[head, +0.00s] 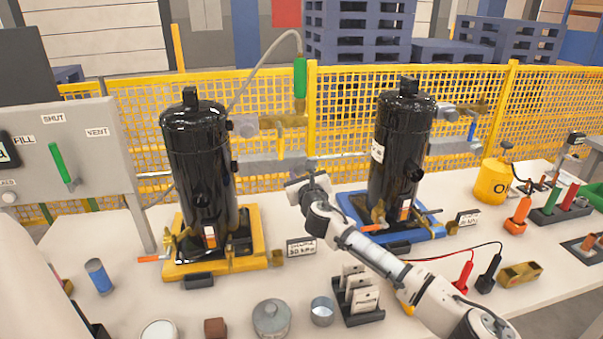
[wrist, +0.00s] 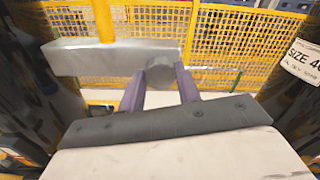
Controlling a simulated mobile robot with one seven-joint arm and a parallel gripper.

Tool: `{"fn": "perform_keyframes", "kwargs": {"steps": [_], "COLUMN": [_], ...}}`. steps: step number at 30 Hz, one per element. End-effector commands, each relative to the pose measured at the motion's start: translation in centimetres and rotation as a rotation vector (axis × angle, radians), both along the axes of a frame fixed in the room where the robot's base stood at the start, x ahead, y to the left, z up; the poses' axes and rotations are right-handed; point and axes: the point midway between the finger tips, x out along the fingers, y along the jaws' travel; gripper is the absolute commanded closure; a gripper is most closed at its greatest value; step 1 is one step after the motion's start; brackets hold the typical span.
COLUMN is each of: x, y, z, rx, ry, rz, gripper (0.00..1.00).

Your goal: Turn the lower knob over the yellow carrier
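The yellow carrier (head: 252,225) holds a black vessel (head: 200,150) upright. A lower grey bar (head: 265,166) sticks out to the right of that vessel, below a brass fitting. The bar also fills the upper left of the wrist view (wrist: 95,58). A round grey knob (wrist: 163,74) is at its right end. My gripper (head: 303,180) is at that end of the bar in the head view and largely hides the knob there. In the wrist view the purple fingers (wrist: 160,84) are apart, one each side of the knob. I cannot tell whether they touch it.
A green-handled lever (head: 300,78) with a hose rises above the bar. A second black vessel (head: 398,150) on a blue carrier (head: 430,228) stands close to the right of my arm. A yellow mesh fence (head: 350,100) runs behind. Cans and card holders crowd the front table.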

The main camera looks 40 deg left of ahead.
Motion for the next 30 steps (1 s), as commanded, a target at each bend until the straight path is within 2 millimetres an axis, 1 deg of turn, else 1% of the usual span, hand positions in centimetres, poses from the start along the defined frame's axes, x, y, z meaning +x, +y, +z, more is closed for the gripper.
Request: {"fn": "perform_keyframes", "kwargs": {"steps": [1,3,11,16,23,30], "x": [0.00,0.00,0.00,0.00,0.02,0.08], "y": [-0.01,-0.01,-0.01,-0.01,-0.03,-0.08], "z": [0.00,0.00,0.00,0.01,0.00,-0.04], "rx": [0.000,0.000,0.016,0.062,0.177,0.325], "ry": [0.000,0.000,0.019,0.072,0.209,0.382], "rz": [0.000,0.000,0.000,0.000,0.000,-0.001], "gripper": [0.80,0.89,0.89,0.89,0.89,0.89]}}
